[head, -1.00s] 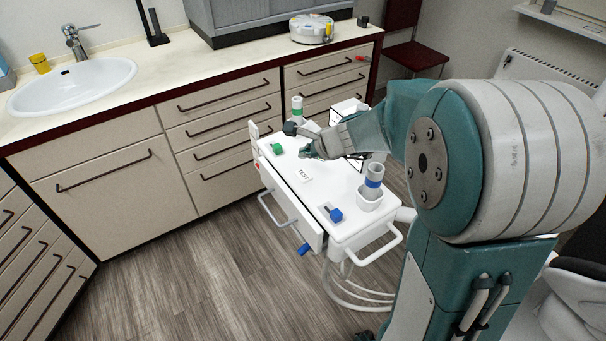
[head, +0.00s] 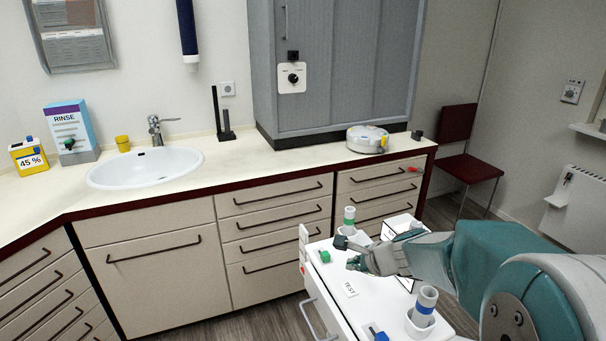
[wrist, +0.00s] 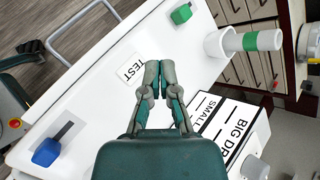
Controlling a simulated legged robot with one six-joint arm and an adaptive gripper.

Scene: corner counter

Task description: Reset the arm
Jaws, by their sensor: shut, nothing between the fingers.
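My gripper (wrist: 159,72) is shut and empty; its two fingers meet in the wrist view. It is over the white cart top (wrist: 90,105), beside the TEST label (wrist: 132,70). In the head view my gripper (head: 352,256) reaches in from the right over the same cart. My arm stretches low across the cart's right side. Whether the fingers touch the cart top cannot be told.
On the cart are a green block (wrist: 181,14), a green-banded tube in a cup (wrist: 262,41), a blue block (wrist: 47,152), a blue-banded tube (head: 424,306) and a labelled box (wrist: 232,130). Behind stand a counter with a sink (head: 145,168) and a grey cabinet (head: 345,60).

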